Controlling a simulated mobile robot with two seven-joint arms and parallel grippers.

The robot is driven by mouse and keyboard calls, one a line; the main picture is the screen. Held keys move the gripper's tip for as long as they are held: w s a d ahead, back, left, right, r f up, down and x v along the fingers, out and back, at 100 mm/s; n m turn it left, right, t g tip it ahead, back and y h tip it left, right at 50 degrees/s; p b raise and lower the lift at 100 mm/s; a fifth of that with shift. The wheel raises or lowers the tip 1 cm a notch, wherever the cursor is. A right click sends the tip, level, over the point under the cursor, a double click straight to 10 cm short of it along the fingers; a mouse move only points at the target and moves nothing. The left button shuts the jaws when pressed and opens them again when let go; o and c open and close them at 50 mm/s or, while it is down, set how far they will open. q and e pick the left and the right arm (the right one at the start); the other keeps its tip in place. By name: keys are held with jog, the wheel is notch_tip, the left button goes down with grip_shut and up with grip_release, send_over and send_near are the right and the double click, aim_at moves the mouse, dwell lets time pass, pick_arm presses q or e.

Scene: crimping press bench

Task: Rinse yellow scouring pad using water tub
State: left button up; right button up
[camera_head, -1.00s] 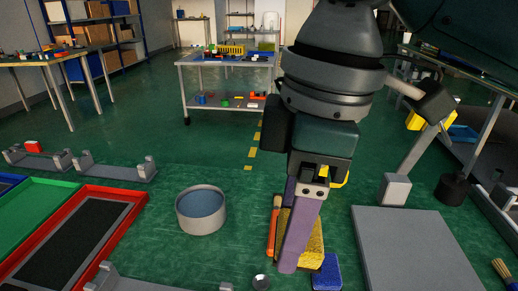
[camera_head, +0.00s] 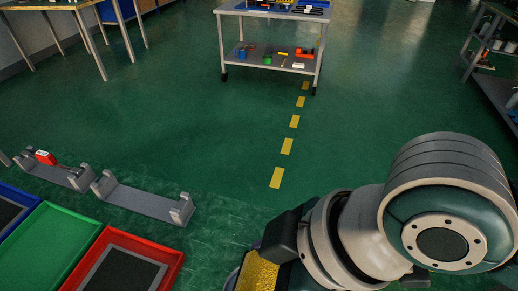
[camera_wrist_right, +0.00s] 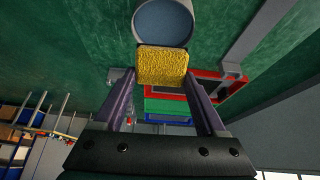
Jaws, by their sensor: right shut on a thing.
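The yellow scouring pad (camera_head: 258,272) shows at the bottom of the head view, partly cut off by the frame edge and by my right arm. In the right wrist view the pad (camera_wrist_right: 162,66) sits between the two purple fingers of my right gripper (camera_wrist_right: 163,85), which is shut on it. The round water tub (camera_wrist_right: 162,22) with blue-grey water lies just beyond the pad in the wrist view, and the pad overlaps its edge there. I cannot tell the pad's height relative to the tub. My left gripper is in neither view.
Red (camera_head: 172,262), green (camera_head: 50,250) and blue (camera_head: 12,196) trays stand at the lower left. Behind them are grey holders (camera_head: 145,202), one with a red-handled tool (camera_head: 45,157). A wheeled cart (camera_head: 270,72) stands far back. The floor between is clear.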

aim_at(259, 287)
notch_tip(259, 287, down, 5)
jog(key=b, duration=0.5)
jog(key=shift+f+b, duration=0.55)
jog(key=shift+f, duration=0.7)
jog(key=shift+a+r+p, duration=0.15)
jog(key=shift+p, duration=0.2)
jog(key=shift+d, duration=0.35)
jog(key=shift+a+p, duration=0.3)
jog(key=shift+p, duration=0.1)
jog(key=shift+d, duration=0.3)
